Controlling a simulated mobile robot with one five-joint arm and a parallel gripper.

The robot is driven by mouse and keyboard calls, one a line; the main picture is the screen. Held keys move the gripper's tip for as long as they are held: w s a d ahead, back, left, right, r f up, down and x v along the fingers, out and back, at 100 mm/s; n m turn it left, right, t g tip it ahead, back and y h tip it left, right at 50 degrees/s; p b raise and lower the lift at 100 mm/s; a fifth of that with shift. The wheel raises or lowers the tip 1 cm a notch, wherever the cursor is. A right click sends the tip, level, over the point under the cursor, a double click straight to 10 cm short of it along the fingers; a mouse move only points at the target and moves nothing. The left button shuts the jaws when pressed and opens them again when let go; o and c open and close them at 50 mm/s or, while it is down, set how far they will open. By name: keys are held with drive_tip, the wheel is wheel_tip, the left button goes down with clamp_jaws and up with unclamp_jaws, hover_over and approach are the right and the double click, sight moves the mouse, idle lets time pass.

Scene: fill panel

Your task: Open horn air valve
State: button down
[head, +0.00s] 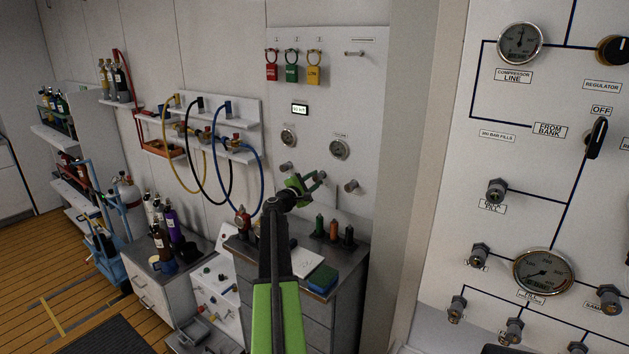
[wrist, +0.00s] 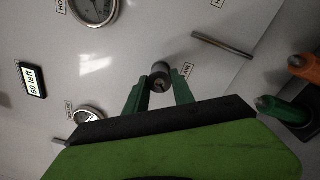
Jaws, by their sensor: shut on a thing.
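My gripper (head: 312,184) reaches up to the grey wall panel (head: 356,100). In the wrist view, my green gripper fingers (wrist: 160,88) are shut on a small grey round valve knob (wrist: 160,76), one finger on each side. A small label beside the knob seems to read "AIR"; the rest of it is not legible. In the head view, my fingers hide this knob. Whether the valve is turned cannot be told.
A metal rod (wrist: 222,45) juts from the panel near my gripper, and a gauge (head: 340,149) is above it. A small display (head: 299,109) and red, green and yellow padlocks (head: 292,73) are higher.

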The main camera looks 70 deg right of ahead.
drive_tip(key=n, duration=0.5)
drive_tip(key=shift+s+a+f, duration=0.1)
drive_tip(key=shift+s, duration=0.1)
drive_tip(key=n+p, duration=0.1)
drive_tip(key=n, duration=0.4)
drive_tip(key=shift+y, duration=0.3)
drive_tip(key=shift+n, duration=0.3)
drive_tip(key=c, duration=1.1)
unclamp_jaws()
drive_tip(key=v, duration=1.7)
drive_tip(key=shift+s+a, duration=0.2)
drive_tip(key=shift+a, duration=0.05)
